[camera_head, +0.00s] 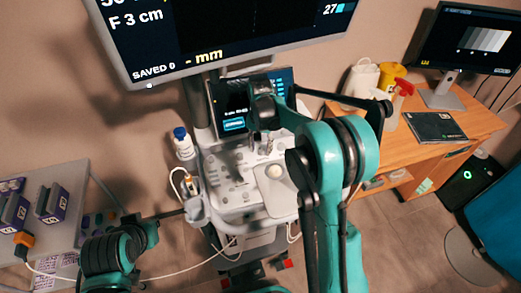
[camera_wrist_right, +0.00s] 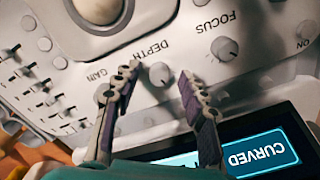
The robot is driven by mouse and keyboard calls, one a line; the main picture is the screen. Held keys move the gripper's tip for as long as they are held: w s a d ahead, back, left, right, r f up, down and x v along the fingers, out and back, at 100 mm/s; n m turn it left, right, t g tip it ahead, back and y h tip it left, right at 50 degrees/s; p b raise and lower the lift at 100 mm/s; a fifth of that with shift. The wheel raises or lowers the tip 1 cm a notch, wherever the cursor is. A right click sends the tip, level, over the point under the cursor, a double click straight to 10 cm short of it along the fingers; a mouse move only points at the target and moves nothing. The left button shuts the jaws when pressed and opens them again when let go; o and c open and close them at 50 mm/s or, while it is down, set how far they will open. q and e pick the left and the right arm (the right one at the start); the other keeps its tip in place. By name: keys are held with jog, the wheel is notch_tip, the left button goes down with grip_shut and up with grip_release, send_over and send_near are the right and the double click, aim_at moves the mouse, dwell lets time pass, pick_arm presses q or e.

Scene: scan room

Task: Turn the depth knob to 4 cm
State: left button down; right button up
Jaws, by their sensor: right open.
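The depth knob (camera_wrist_right: 160,74) is a small grey round knob beside the upside-down DEPTH label in the right wrist view. My right gripper (camera_wrist_right: 158,72) is open, with one finger on each side of this knob; I cannot tell whether either touches it. In the head view the right gripper (camera_head: 265,142) is over the console panel (camera_head: 231,182), and the knob is too small to make out there. The big monitor (camera_head: 215,45) reads "F 3 cm"; its upper part is cut off, and no depth value shows.
The focus knob (camera_wrist_right: 224,48) is right of the right finger. The gain knob (camera_wrist_right: 103,93) is partly behind the left finger. A touchscreen (camera_wrist_right: 255,150) marked CURVED lies close below the fingers, and a trackball (camera_wrist_right: 98,8) above. A desk (camera_head: 385,150) stands at right.

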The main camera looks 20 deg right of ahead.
jog(key=shift+f, duration=0.2)
grip_shut()
jog(key=shift+n, duration=0.3)
jog(key=n+p, duration=0.1)
jog(key=n, duration=0.2)
jog(key=shift+r, duration=0.1)
jog(key=shift+s+n+p, duration=0.1)
jog(key=shift+n+p, duration=0.5)
jog(key=shift+n, duration=1.5)
